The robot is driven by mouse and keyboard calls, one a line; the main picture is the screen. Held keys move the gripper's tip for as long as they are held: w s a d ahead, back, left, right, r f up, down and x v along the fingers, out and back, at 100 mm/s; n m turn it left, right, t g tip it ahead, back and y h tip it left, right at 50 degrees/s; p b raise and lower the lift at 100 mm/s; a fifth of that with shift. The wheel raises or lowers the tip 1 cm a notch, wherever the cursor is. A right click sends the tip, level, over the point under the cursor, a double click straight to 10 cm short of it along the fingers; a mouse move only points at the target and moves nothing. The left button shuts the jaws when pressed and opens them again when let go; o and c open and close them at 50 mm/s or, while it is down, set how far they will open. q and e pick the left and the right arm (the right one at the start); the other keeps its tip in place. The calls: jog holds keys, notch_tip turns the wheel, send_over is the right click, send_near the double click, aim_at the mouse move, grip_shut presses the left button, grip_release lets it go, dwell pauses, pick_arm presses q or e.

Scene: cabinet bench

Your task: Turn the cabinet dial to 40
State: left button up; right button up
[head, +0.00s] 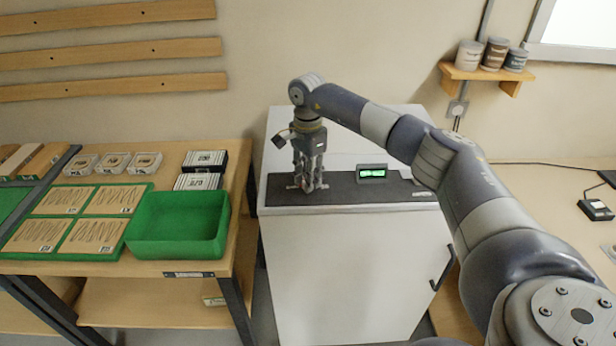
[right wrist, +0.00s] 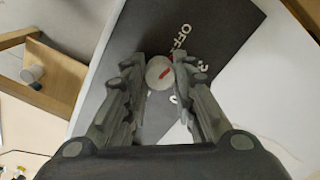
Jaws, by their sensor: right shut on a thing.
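The cabinet dial (right wrist: 157,70) is a small round light-grey knob with a red mark, seen in the right wrist view on a dark panel with white lettering. My right gripper (head: 308,182) points down over the panel (head: 340,193) on top of the white cabinet (head: 340,265). Its two fingers (right wrist: 160,76) are closed on opposite sides of the dial. In the head view the fingers mostly hide the dial. A small display (head: 372,174) with lit green characters stands right of the gripper; its reading is too small to tell. My left gripper is out of view.
Left of the cabinet, a wooden bench holds a green bin (head: 178,228) and flat boards on a green tray (head: 100,187). A shelf (head: 484,76) with three cups is on the wall at the right.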

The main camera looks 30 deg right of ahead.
jog(key=m, duration=0.5)
jog(key=shift+m+b, duration=0.3)
jog(key=m, duration=1)
jog(key=shift+m, duration=0.4)
jog(key=m, duration=0.5)
jog(key=shift+r+m, duration=0.1)
jog(key=shift+m, duration=0.3)
jog(key=o, duration=1.1)
notch_tip(320, 180, up, 12)
jog(key=shift+f, duration=0.1)
